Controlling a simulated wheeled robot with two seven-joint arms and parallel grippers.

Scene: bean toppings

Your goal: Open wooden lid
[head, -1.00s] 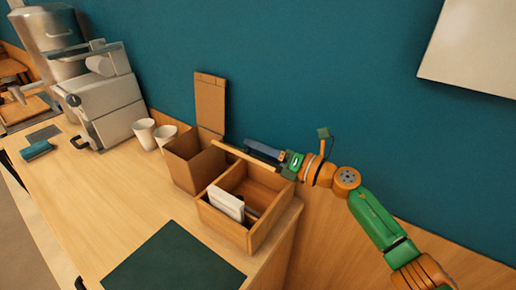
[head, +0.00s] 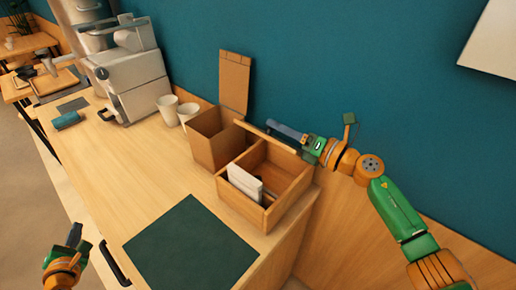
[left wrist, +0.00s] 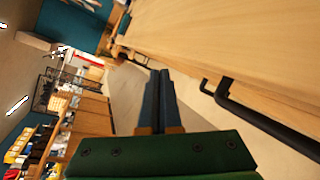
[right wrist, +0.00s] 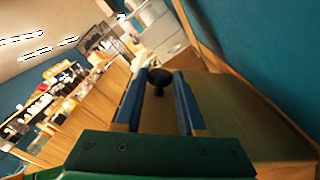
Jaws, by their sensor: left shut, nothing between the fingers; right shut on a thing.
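A wooden organizer (head: 244,208) with open compartments stands at the counter's back right corner. The wooden lid (head: 268,137) shows edge-on as a pale strip along the organizer's back in the head view. In the right wrist view the lid is a broad wooden panel (right wrist: 229,105) with a black knob (right wrist: 160,77) between my fingertips. My right gripper (head: 276,127) is behind the strip, shut on the knob; the contact itself is hard to see. My left gripper (head: 75,232) is shut and empty, low at the left in front of the counter.
A tall open wooden box (head: 208,148) with an upright board (head: 234,82) stands left of the organizer. White cups (head: 168,107) and a grey machine (head: 135,80) stand farther left. A dark mat (head: 190,244) lies in front. A black drawer handle (head: 113,264) sticks out near my left gripper.

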